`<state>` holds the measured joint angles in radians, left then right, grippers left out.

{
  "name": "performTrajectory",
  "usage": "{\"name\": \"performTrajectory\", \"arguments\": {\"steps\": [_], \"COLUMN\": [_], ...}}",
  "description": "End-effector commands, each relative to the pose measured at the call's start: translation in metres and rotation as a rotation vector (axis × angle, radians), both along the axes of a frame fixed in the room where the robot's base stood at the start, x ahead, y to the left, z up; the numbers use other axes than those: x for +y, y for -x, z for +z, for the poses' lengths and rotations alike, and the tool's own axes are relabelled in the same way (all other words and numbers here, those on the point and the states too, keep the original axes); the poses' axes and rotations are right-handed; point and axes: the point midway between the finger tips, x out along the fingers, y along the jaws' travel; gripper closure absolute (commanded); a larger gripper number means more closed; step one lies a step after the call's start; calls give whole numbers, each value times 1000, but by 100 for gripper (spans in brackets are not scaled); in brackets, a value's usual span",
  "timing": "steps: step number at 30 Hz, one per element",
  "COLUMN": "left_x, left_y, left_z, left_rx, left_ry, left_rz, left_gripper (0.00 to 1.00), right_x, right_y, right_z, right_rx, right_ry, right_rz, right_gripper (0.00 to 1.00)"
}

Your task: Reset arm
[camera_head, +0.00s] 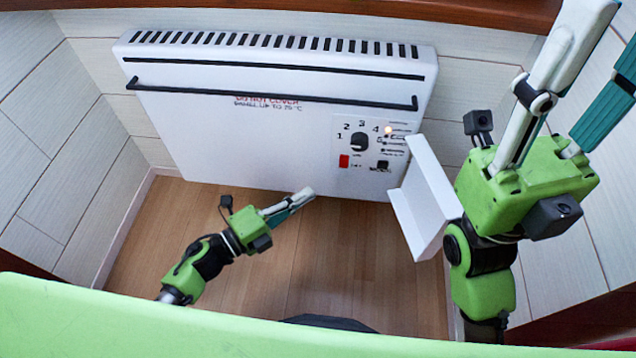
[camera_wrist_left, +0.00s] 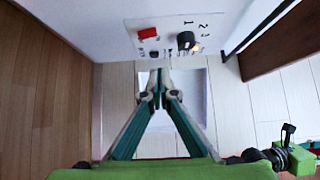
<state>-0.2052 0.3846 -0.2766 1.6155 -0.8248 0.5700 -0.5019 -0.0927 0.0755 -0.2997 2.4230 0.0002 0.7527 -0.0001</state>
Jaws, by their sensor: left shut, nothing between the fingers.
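My left gripper (camera_head: 309,194) is low in front of the heater in the head view, below its control panel. Its fingers are shut and empty, pointing right. In the left wrist view its fingertips (camera_wrist_left: 158,84) meet, with the panel just above them. My right gripper (camera_head: 610,45) is at the right, raised close to the camera, with its fingers pointing up and spread apart. Its fingertips reach the picture's edge, and nothing shows between them.
The white wall heater (camera_head: 230,140) has a black rail, a knob (camera_head: 359,142), a red switch (camera_head: 344,161) and a lit lamp (camera_head: 388,130). A white angled panel (camera_head: 426,190) stands beside my right gripper. The wooden floor (camera_head: 330,250) is clear.

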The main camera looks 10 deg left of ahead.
Motion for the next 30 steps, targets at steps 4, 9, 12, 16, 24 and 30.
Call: {"name": "performTrajectory", "arguments": {"steps": [4,9,12,16,24,30], "left_x": [6,7,7,7,3,-29], "left_y": [7,8,8,8,9,22], "left_z": [2,2,1,1,11,106], "left_rx": [-1,-1,-1,-1,-5,-25], "left_ry": [0,0,0,0,29,316], "left_rz": [-1,-1,-1,-2,-6,-63], "left_gripper": [100,100,100,100,100,100], "right_x": [0,0,0,0,-1,-1], "right_y": [0,0,0,0,0,0], "right_z": [-1,-2,-2,-2,-1,-2], "right_rx": [9,9,9,9,11,36], "right_ry": [-1,-2,-2,-2,-1,-3], "right_rz": [0,1,1,1,1,2], "right_gripper": [60,60,60,60,60,60]}}
